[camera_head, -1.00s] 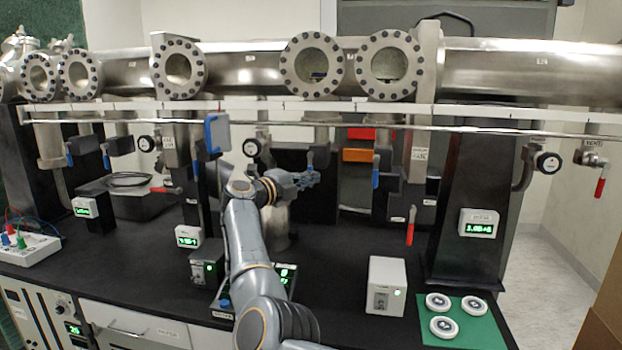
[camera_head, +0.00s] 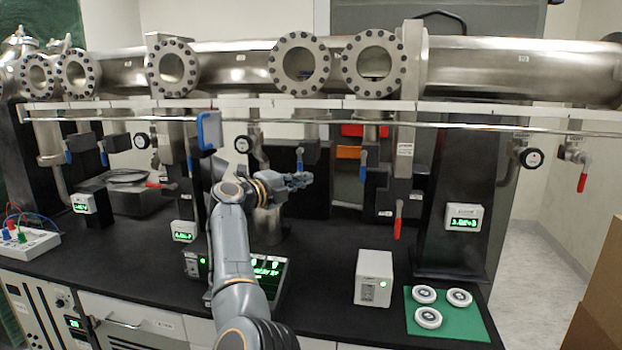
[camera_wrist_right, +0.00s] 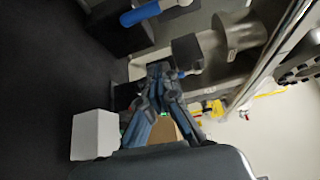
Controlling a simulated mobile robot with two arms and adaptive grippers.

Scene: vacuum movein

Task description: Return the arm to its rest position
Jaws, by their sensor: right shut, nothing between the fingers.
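My right arm reaches up from the bottom of the head view over the black bench. Its gripper (camera_head: 300,180) points right, in front of the pipework and below the long steel tube. The gripper is shut and holds nothing. In the right wrist view the closed fingers (camera_wrist_right: 158,75) come together near the middle, with a blue-handled valve (camera_wrist_right: 145,12) above them. I cannot tell from the head view how far the fingers are from the valves behind. My left gripper does not show.
A horizontal rail (camera_head: 300,121) runs behind the arm, with blue and red valve handles below it. A white box (camera_head: 374,278) and a green mat (camera_head: 447,318) with white round flanges stand on the bench to the right. A cardboard-coloured block (camera_head: 597,285) is at the far right.

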